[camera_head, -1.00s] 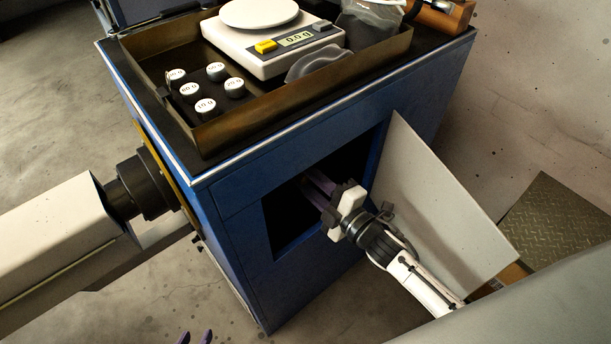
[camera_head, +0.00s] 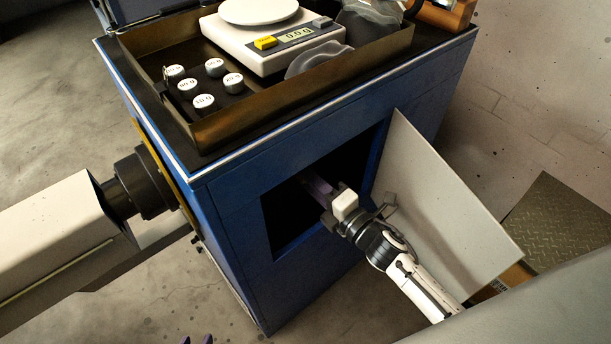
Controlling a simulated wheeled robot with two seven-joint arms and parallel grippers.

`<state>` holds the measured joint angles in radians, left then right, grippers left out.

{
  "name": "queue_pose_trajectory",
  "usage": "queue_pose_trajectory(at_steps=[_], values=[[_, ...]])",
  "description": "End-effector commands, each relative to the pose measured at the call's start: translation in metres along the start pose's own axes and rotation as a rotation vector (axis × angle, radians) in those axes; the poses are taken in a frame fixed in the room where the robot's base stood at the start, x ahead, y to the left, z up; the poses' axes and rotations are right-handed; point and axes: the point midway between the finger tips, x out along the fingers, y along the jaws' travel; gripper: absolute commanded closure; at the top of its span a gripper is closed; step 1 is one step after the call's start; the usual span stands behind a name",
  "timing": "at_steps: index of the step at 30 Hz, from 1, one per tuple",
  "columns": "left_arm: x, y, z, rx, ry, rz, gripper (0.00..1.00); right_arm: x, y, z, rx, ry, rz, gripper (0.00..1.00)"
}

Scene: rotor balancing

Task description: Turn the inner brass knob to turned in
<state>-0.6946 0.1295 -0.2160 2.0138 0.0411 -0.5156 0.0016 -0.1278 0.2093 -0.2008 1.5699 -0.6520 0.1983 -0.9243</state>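The inner brass knob is not visible; the inside of the square opening in the blue cabinet (camera_head: 226,236) is dark. My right gripper (camera_head: 318,187), on the white and black arm from the lower right, reaches into this opening (camera_head: 286,222). Its purple fingers point into the dark, their tips are hidden, and I cannot tell whether they hold anything. Of my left gripper (camera_head: 196,340), only two purple fingertips show at the bottom edge, a little apart, over the floor and away from the cabinet.
A pale door panel (camera_head: 440,205) stands open right of the opening, close beside my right wrist. A brown tray (camera_head: 300,107) on top holds a scale (camera_head: 262,42) and several small weights (camera_head: 204,102). A white housing (camera_head: 60,225) with a black coupling adjoins the cabinet's left side.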

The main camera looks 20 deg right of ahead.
Motion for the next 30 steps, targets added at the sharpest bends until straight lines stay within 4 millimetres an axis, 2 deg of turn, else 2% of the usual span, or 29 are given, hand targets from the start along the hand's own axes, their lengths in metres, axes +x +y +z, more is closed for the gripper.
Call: queue_pose_trajectory(at_steps=[8,9,12,23,26,30], values=[[0.000,-0.001,-0.001,0.002,0.001,-0.001,0.72,-0.001,-0.002,-0.002,-0.003,0.002,-0.004,0.96],[0.000,-0.001,-0.001,0.002,0.002,-0.001,0.72,-0.001,-0.002,-0.002,-0.002,0.002,-0.004,0.71],[0.000,-0.001,-0.002,0.003,0.004,-0.001,0.72,-0.001,-0.002,-0.001,-0.002,0.002,-0.003,0.55],[0.001,-0.002,-0.006,0.004,0.010,-0.002,0.72,-0.006,-0.002,0.000,0.000,0.000,-0.003,0.55],[0.001,-0.002,-0.006,0.004,0.010,-0.002,0.72,-0.020,-0.002,-0.001,0.000,0.001,-0.005,0.55],[0.000,-0.002,-0.007,0.005,0.010,-0.002,0.72,-0.048,-0.002,-0.001,0.001,0.001,-0.006,0.55]])
